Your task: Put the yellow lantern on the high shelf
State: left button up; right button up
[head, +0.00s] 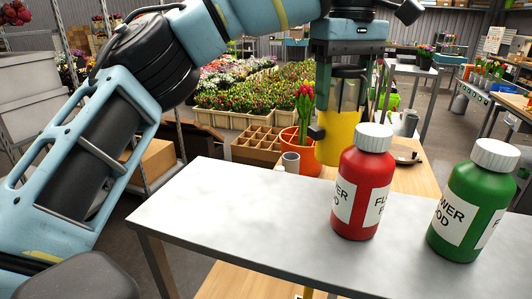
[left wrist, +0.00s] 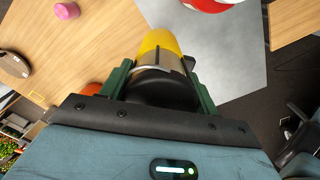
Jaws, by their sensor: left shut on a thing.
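The yellow lantern (head: 338,140) hangs upright from my left gripper (head: 343,95), whose green fingers are shut on its upper part. In the head view its lower end shows just beyond the far edge of the grey-white high shelf (head: 250,208), left of and behind the red bottle. In the left wrist view the lantern (left wrist: 160,42) sticks out between the fingers of my left gripper (left wrist: 160,85) and overlaps the edge of the shelf (left wrist: 225,62). Its height above the shelf is hard to tell. My right gripper is not in view.
A red bottle (head: 364,180) and a green bottle (head: 474,200) stand on the right part of the shelf; its left part is clear. Behind and lower, a wooden table holds an orange pot (head: 298,138), a grey cup (head: 290,162) and a divided wooden box (head: 258,145).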

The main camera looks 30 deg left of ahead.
pick_arm(q)
jog(key=s+a+f, duration=0.2)
jog(key=s+a, duration=0.1)
jog(key=s, duration=0.3)
jog(key=s+a+f, duration=0.2)
jog(key=s+a, duration=0.1)
jog(key=s, duration=0.3)
jog(key=shift+s+a+f, duration=0.15)
jog(key=shift+a+f, duration=0.15)
jog(key=shift+f, duration=0.05)
jog(key=shift+f, duration=0.15)
jog(key=o, duration=1.2)
jog(key=shift+c, duration=0.2)
notch_tip(320, 180, up, 12)
